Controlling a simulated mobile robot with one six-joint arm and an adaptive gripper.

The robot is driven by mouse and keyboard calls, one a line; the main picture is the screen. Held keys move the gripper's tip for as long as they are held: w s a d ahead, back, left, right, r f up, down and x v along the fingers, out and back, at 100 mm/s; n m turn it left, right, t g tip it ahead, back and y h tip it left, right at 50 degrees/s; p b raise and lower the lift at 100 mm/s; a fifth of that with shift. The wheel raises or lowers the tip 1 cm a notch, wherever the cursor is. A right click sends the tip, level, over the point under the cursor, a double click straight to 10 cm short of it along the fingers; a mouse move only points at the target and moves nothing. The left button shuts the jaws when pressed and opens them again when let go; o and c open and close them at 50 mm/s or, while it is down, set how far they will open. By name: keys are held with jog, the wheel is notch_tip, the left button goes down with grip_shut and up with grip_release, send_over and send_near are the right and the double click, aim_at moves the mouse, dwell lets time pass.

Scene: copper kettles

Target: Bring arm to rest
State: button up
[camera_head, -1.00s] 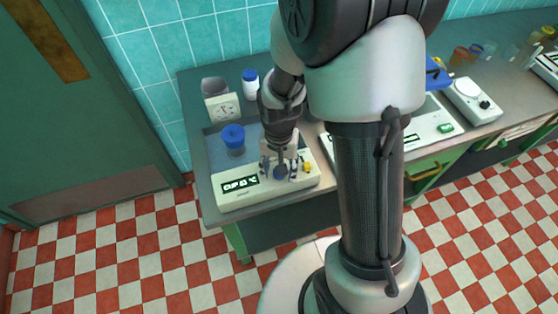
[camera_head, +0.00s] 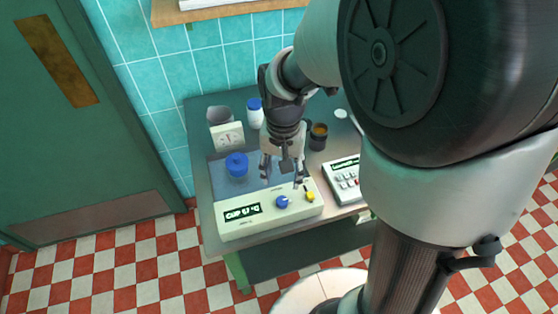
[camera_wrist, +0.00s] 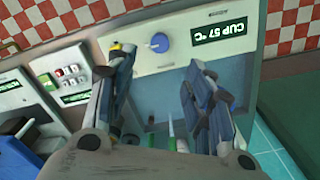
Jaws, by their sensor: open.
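My gripper (camera_head: 284,183) is open and empty in the head view, above the rear part of a cream device with a display. The device (camera_head: 262,222) has a blue knob (camera_head: 282,202) and a small yellow knob (camera_head: 310,196) on its front panel. My gripper is apart from the blue knob, behind it. In the wrist view, my open fingers (camera_wrist: 155,90) frame the device's panel (camera_wrist: 185,62), with the blue knob (camera_wrist: 159,42) beyond them and a display reading "CUP 57 °C" (camera_wrist: 219,32).
A white bottle with blue cap (camera_head: 254,113), a square dial (camera_head: 227,135) and a dark cup (camera_head: 318,136) stand behind. A keypad device (camera_head: 344,183) is at right. Floor in front is clear.

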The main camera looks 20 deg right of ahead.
jog(key=s+r+n+t, duration=0.4)
jog(key=s+r+n, duration=0.1)
jog(key=s+r, duration=0.8)
jog(key=shift+s+n+t, duration=0.3)
jog(key=shift+s, duration=0.7)
